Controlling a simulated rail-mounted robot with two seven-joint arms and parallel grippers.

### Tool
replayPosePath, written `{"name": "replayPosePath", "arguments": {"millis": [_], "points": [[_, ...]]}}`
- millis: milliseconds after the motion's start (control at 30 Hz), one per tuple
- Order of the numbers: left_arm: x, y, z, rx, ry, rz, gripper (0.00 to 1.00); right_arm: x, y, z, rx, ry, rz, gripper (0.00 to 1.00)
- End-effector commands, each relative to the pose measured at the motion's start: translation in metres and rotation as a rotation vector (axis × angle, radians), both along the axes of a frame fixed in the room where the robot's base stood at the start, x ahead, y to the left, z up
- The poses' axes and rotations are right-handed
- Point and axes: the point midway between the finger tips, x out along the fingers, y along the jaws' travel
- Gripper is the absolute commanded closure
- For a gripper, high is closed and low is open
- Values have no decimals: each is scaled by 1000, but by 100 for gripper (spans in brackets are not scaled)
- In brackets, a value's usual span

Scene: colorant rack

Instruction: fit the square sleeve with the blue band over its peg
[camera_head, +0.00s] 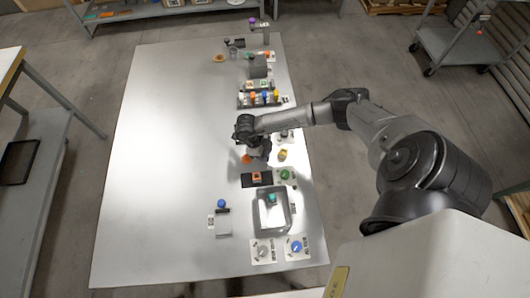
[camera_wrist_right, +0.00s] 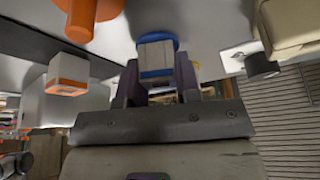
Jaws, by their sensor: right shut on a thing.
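My right gripper (camera_head: 257,155) is low over the right side of the table in the head view. In the right wrist view the gripper (camera_wrist_right: 158,85) is shut on the square sleeve with the blue band (camera_wrist_right: 155,54), a pale block with blue edging between its two dark fingers. In the head view I cannot make out the sleeve under the gripper. I cannot tell for certain which peg belongs to it. A short dark cylinder (camera_wrist_right: 261,66) on a pale plate stands apart from the sleeve in the wrist view. My left gripper is in neither view.
An orange cylinder (camera_wrist_right: 92,14) and an orange-banded white block (camera_wrist_right: 68,74) are near the gripper. A black pad (camera_head: 248,181), a grey tray (camera_head: 261,225) and a yellow piece (camera_head: 283,155) are close by. A rack of coloured bottles (camera_head: 260,97) stands farther back. The table's left half is clear.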

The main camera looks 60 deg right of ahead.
Motion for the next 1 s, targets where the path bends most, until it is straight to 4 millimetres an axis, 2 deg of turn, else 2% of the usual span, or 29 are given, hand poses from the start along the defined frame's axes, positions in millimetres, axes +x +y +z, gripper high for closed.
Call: {"name": "replayPosePath", "arguments": {"millis": [167,200,500,800,1000], "points": [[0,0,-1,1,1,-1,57,0,0,-1,0,0,0,91],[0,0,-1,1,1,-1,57,0,0,-1,0,0,0,68],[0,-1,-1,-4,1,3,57,0,0,-1,0,0,0,39],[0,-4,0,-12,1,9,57,2,0,2,0,-1,0,39],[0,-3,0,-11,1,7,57,12,2,26,0,-5,1,39]]}}
